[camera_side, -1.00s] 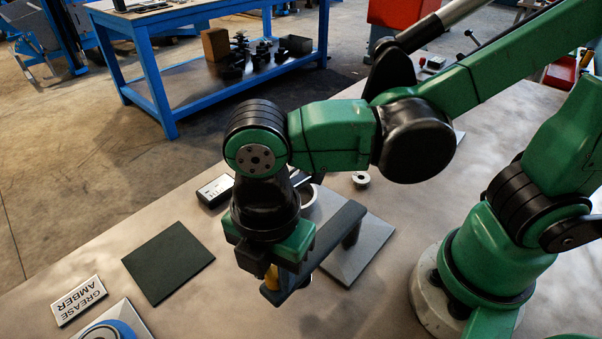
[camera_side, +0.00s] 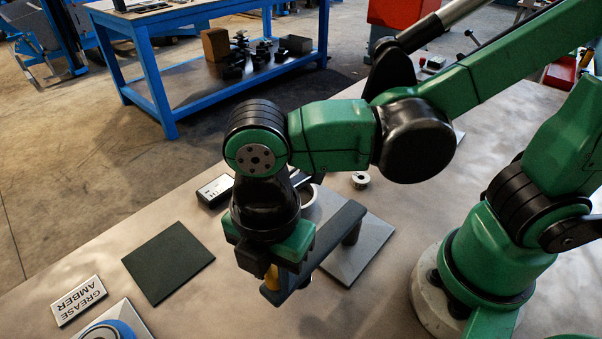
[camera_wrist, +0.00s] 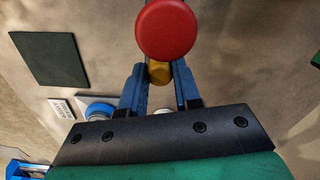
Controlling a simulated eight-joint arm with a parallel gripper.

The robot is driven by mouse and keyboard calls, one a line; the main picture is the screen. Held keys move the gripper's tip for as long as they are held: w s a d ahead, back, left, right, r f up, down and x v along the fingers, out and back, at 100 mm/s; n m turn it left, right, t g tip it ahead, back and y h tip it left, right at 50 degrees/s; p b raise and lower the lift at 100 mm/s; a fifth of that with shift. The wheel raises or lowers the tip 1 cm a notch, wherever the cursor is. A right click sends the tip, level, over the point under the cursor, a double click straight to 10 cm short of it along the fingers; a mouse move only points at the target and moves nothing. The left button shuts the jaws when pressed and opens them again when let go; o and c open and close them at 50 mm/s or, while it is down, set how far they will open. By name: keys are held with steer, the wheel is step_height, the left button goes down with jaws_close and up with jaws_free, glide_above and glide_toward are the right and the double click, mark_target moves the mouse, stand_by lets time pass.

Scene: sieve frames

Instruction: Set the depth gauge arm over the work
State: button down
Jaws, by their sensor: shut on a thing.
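The depth gauge arm (camera_side: 338,228) is a dark grey-blue bar on a short post above a pale grey plate (camera_side: 372,244). Its near end runs in under my gripper (camera_side: 276,284). In the side view my gripper points down over the table with a yellow piece (camera_side: 271,273) at its jaws. In the wrist view my gripper (camera_wrist: 159,82) has its blue fingers on either side of the yellow piece (camera_wrist: 159,71), shut on it. A red round disc (camera_wrist: 167,28) shows just beyond it. A round, ring-like part (camera_side: 309,195) is partly hidden behind my wrist.
A dark green square mat (camera_side: 168,262) lies to the left. An "AMBER GREASE" label (camera_side: 79,301) and a blue round part (camera_side: 108,330) on a plate are at lower left.

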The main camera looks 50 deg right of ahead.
steer(key=shift+w+m, duration=0.5)
steer(key=shift+w, duration=0.25)
steer(key=w+d+m, duration=0.5)
steer(key=w+m, duration=0.3)
steer(key=w, duration=0.2)
steer(key=w+d+m, duration=0.4)
steer(key=d+m, duration=0.4)
steer(key=d, duration=0.2)
steer(key=shift+w+d+m, duration=0.25)
steer(key=shift+d+m, duration=0.1)
steer(key=shift+m, duration=0.05)
steer(key=c, duration=0.6)
jaws_free()
